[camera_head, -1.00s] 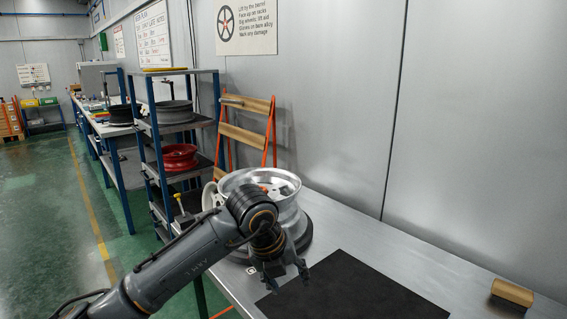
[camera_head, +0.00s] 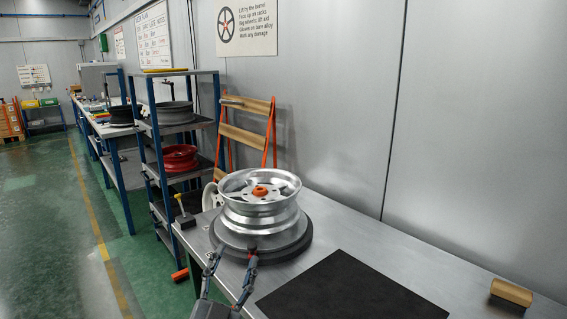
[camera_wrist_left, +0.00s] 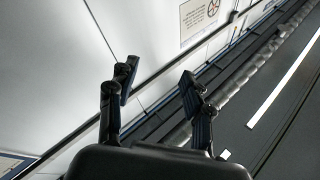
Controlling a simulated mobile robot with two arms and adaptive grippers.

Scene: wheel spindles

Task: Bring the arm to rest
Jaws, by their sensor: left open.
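My left gripper (camera_head: 232,262) shows at the bottom of the head view, in front of the near edge of the metal bench (camera_head: 340,226). Its two fingers are apart and nothing is between them. The left wrist view also shows the gripper (camera_wrist_left: 157,92) open and empty, with wall and floor beyond. A silver wheel (camera_head: 262,212) with an orange hub piece (camera_head: 260,190) sits on a dark round base (camera_head: 225,236) on the bench, behind the fingertips. Whether the fingertips touch the base or bench edge I cannot tell. My right gripper is in neither view.
A black mat (camera_head: 350,290) lies on the bench, with a wooden-backed block (camera_head: 511,292) at right. A mallet-like tool (camera_head: 185,215) stands at the bench's left corner. A shelf rack (camera_head: 150,130) holds a red wheel (camera_head: 180,158) and a dark wheel. Green floor is clear at left.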

